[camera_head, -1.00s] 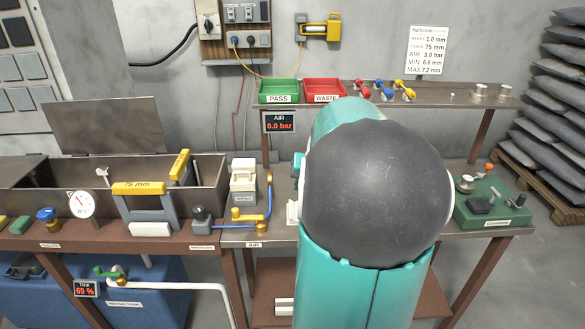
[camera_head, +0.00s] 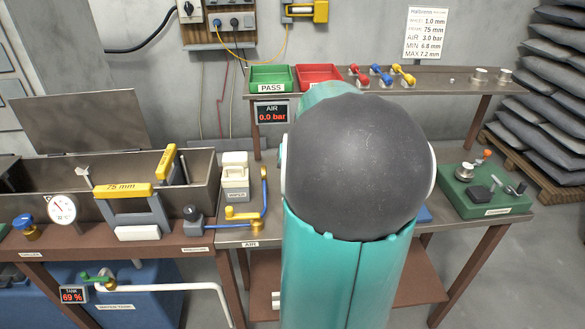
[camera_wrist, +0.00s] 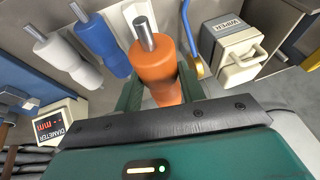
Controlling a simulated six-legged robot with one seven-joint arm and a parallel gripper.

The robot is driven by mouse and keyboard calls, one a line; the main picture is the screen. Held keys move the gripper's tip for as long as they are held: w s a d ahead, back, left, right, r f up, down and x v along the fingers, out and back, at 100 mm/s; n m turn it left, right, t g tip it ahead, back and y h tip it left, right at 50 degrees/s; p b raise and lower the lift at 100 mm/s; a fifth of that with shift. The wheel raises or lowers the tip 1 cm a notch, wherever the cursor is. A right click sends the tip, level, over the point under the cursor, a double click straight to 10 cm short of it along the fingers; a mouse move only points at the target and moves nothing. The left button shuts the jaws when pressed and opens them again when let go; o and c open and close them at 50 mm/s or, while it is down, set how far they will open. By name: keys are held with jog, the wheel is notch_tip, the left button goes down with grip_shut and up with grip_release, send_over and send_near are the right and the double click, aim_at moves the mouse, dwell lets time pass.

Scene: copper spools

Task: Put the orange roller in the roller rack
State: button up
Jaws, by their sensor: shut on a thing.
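The orange roller (camera_wrist: 158,68), with a metal shaft end sticking out, is between the fingers of my gripper (camera_wrist: 160,90) in the wrist view. The gripper is shut on it. A blue roller (camera_wrist: 98,38) and a white roller (camera_wrist: 66,56) lie side by side to its left, apart from it. I cannot make out the roller rack for sure. In the head view my own arm covers the middle of the bench, so the gripper and rollers are hidden there.
The white wiper box (camera_wrist: 236,47) stands right of the orange roller; it also shows in the head view (camera_head: 235,177). A diameter display (camera_wrist: 55,123) is at the wrist view's left. A shelf with a green bin (camera_head: 272,76) and red bin (camera_head: 319,76) runs behind my arm.

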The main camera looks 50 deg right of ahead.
jog(key=shift+s+f, duration=0.15)
jog(key=shift+f, duration=4.55)
jog(key=o, duration=1.2)
jog(key=shift+f, duration=0.1)
jog(key=shift+o, duration=0.2)
jog(key=v, duration=1.3)
jog(key=shift+r, duration=0.4)
jog(key=shift+a, duration=0.2)
